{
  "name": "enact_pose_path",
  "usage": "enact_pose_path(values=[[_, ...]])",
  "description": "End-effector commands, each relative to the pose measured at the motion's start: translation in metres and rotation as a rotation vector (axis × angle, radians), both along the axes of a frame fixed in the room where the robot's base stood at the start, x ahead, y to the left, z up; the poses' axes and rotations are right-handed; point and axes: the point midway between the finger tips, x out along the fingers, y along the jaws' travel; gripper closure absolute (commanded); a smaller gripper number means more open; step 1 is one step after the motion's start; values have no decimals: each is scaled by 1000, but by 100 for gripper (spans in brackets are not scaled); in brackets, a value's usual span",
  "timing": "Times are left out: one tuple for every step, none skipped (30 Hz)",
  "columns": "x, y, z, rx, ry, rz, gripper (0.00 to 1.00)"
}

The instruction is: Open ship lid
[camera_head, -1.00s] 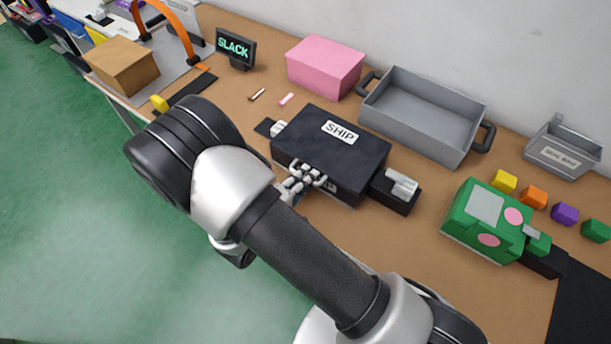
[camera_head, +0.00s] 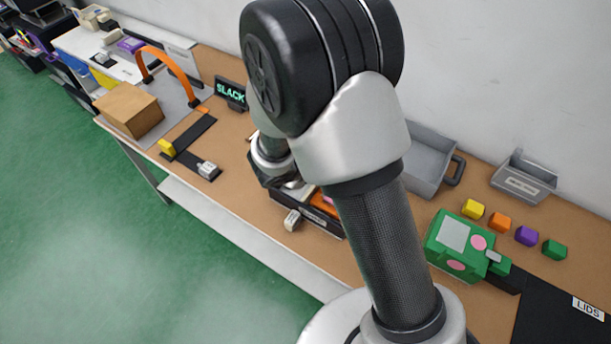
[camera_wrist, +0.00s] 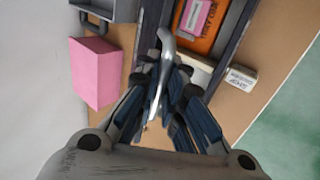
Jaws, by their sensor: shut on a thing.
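The dark ship box (camera_head: 310,214) is mostly hidden behind my arm in the head view. Its inside shows, with orange and pink contents (camera_wrist: 205,25) in the wrist view, so the lid is raised off at least part of the opening. A dark panel that looks like the lid (camera_wrist: 151,30) is seen nearly edge-on beside the opening. My gripper (camera_wrist: 168,75) is shut around a silver curved handle (camera_wrist: 166,45) at that panel.
The pink box (camera_wrist: 95,72) stands close beside my gripper. The grey tray (camera_head: 428,165) is behind my arm to the right. A white latch piece (camera_head: 292,220) sits at the box front. A green box (camera_head: 458,245) and coloured cubes are further right.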

Motion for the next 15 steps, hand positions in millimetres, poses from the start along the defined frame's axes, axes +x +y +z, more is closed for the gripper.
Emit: enact_pose_path(values=[[5, -4, 13, 20, 20, -7, 100], [8, -6, 16, 30, 34, -6, 100], [11, -9, 19, 46, 52, -8, 100], [13, -10, 22, 57, 66, -6, 100], [16, -12, 24, 68, 79, -9, 100], [19, -15, 27, 83, 97, -9, 100], [22, -17, 30, 93, 110, -10, 100], [24, -18, 32, 105, 124, -8, 100], [28, -22, 35, 119, 141, -10, 100], [29, -23, 36, 115, 143, -5, 100], [31, -24, 38, 113, 143, -5, 100], [35, -27, 41, 113, 141, -4, 100], [38, -30, 43, 113, 141, -4, 100], [41, -32, 45, 113, 142, -3, 100], [45, -35, 47, 111, 141, -4, 100]])
